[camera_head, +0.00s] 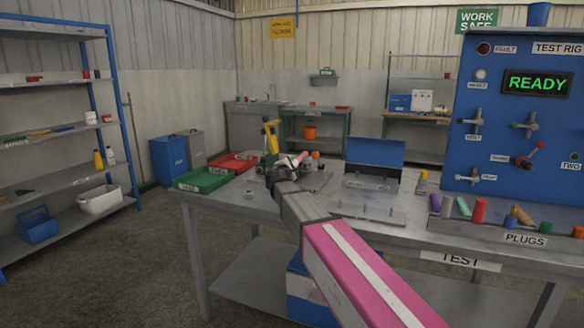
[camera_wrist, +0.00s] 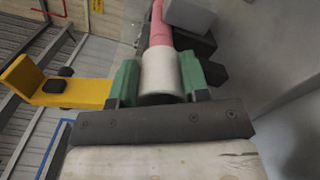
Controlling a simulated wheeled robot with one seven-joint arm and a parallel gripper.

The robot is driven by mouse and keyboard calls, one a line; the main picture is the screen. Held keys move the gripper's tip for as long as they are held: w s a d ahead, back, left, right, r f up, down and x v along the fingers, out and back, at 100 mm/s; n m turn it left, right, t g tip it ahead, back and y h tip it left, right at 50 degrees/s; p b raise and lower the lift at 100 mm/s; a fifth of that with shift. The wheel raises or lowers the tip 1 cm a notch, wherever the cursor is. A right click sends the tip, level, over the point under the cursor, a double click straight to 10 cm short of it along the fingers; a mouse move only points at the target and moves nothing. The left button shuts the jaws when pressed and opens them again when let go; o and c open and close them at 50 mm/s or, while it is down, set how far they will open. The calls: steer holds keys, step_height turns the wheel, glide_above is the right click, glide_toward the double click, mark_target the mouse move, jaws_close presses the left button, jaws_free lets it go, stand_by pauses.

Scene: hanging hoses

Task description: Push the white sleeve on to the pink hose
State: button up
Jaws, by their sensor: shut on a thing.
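In the wrist view my gripper (camera_wrist: 160,88) has its two green fingers on either side of the white sleeve (camera_wrist: 160,72) and is shut on it. The pink hose (camera_wrist: 159,28) stands directly beyond the sleeve, in line with it, and its lower end meets the sleeve's far end. How far the hose reaches inside the sleeve is hidden. In the head view my gripper (camera_head: 284,168) is over the left part of the workbench, and a short length of the pink hose (camera_head: 303,157) shows beside it. The sleeve is too small to make out there.
A yellow clamp-like part (camera_wrist: 50,85) stands left of the gripper in the wrist view. A grey block (camera_wrist: 188,15) is beside the hose. On the bench (camera_head: 215,203) are a green tray (camera_head: 203,180), a red tray (camera_head: 233,163) and a blue open box (camera_head: 375,153). A blue test panel (camera_head: 520,110) stands at the right.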

steer(key=shift+w, duration=0.2)
steer(key=o, duration=1.1)
steer(key=shift+d, duration=0.1)
steer(key=shift+c, duration=0.2)
steer(key=v, duration=1.1)
